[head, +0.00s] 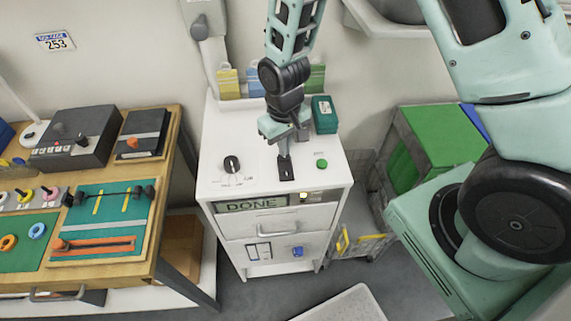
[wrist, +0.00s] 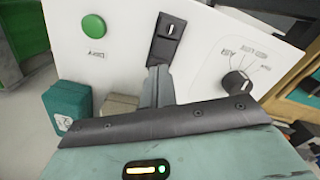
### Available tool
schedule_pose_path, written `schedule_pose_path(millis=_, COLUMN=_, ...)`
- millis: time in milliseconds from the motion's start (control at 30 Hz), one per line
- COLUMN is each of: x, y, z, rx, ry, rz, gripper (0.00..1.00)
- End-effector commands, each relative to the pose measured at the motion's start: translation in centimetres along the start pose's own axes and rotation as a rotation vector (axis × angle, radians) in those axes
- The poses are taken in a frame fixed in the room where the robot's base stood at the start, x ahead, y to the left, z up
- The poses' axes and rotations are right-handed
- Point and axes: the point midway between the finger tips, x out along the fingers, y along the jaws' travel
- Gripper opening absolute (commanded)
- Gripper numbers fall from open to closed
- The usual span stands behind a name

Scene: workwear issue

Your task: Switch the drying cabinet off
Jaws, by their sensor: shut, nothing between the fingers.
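The drying cabinet (head: 215,183) is a white unit with a sloping top panel, and its front display (head: 250,204) reads "DONE". A black switch plate (head: 286,172) with a small pale lever sits mid-panel; it also shows in the wrist view (wrist: 166,48). A black rotary knob (head: 232,164) is to its left and a green button (head: 321,163) to its right; the wrist view also shows the knob (wrist: 236,82) and button (wrist: 93,25). My gripper (head: 284,154) is shut and empty, its tips at the plate's edge. I cannot tell whether they touch it.
A teal box (head: 324,114) stands behind the button, and colored packets (head: 228,83) stand at the panel's back. A wooden workbench (head: 110,257) with tools is on the left. A green-topped bin (head: 440,138) is on the right. A pale tray (head: 345,306) lies on the floor in front.

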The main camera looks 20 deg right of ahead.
Motion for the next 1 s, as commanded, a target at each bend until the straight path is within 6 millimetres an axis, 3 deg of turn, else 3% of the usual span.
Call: schedule_pose_path(millis=1000, x=1.5, y=0.0, z=0.0, rx=0.0, ry=0.0, rz=0.0, gripper=0.0)
